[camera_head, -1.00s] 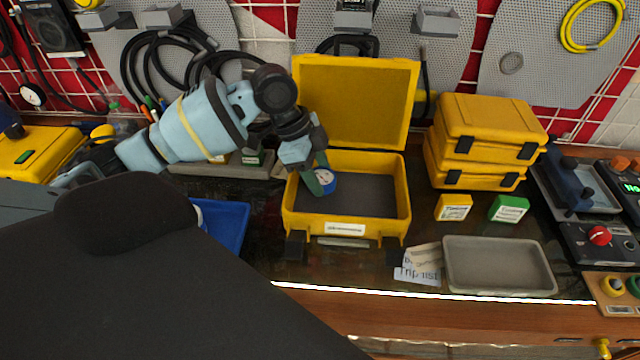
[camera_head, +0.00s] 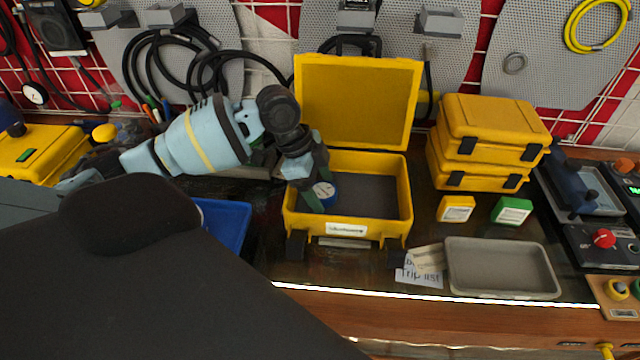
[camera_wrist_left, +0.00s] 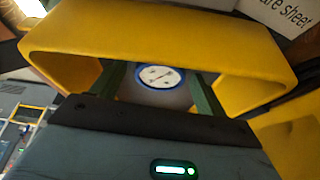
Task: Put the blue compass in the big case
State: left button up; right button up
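The blue compass (camera_head: 324,192), a small round thing with a white dial, is inside the open big yellow case (camera_head: 402,222), near its left wall. My left gripper (camera_head: 318,190) reaches down into the case with its green fingers on either side of the compass. In the left wrist view the compass (camera_wrist_left: 160,77) shows dial up between the two fingers (camera_wrist_left: 158,85), framed by the yellow case wall (camera_wrist_left: 130,36). The gripper appears shut on it, though the contact is partly hidden. Whether the compass touches the case floor I cannot tell. My right gripper is not in view.
The raised lid (camera_head: 358,100) stands behind the case. Two stacked yellow cases (camera_head: 490,142), a yellow box (camera_head: 455,208) and a green box (camera_head: 511,210) are to the right. A grey tray (camera_head: 500,268) lies in front of them. A blue bin (camera_head: 228,226) is left of the case.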

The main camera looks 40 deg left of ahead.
pick_arm(q)
jog(key=shift+r, duration=0.1)
jog(key=v, duration=1.2)
jog(key=shift+p, duration=0.45)
jog(key=shift+d, duration=0.1)
